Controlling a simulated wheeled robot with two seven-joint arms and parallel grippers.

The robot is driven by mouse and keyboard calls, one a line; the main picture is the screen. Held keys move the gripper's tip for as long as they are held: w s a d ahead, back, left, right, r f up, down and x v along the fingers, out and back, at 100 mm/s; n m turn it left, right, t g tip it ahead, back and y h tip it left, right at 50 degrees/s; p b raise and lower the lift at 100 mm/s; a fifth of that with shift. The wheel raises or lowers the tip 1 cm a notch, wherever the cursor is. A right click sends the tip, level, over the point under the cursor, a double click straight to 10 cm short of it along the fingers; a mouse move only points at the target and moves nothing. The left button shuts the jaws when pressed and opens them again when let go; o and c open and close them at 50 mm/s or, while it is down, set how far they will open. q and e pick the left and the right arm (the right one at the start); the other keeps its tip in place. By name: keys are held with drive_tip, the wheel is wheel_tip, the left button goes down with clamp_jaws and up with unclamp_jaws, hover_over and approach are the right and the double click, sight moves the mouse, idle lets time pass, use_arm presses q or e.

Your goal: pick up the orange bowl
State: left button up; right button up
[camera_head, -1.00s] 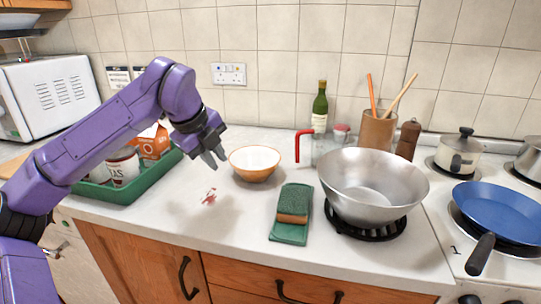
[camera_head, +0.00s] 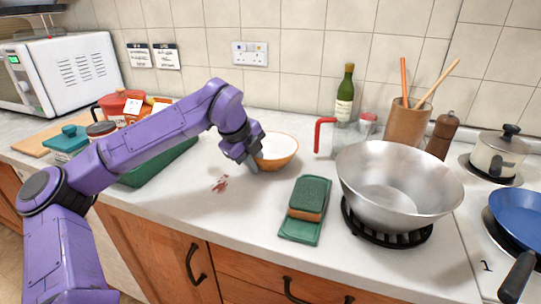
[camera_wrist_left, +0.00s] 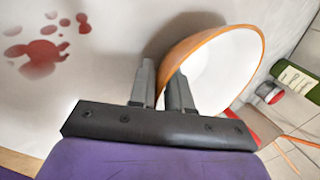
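The orange bowl (camera_head: 278,153), white inside with an orange rim and outer wall, is on the white counter near the middle of the head view. My left gripper (camera_head: 252,160) is at its left side and hides part of its rim and wall. In the left wrist view, the bowl (camera_wrist_left: 222,70) has its near wall in the narrow gap between the two fingers (camera_wrist_left: 160,92), one finger outside and one inside the rim. The fingers look closed on that wall. I cannot see any clear lift off the counter. My right gripper is not in view.
A green tray (camera_head: 160,168) with items lies left, behind my left arm. A green pad with a sponge (camera_head: 306,210) lies front right of the bowl. A large metal wok (camera_head: 400,190) and a bottle (camera_head: 344,100) stand right. Red stains (camera_head: 220,184) mark the counter.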

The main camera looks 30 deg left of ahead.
use_arm(q)
clamp_jaws()
drive_tip(key=shift+r, duration=0.1)
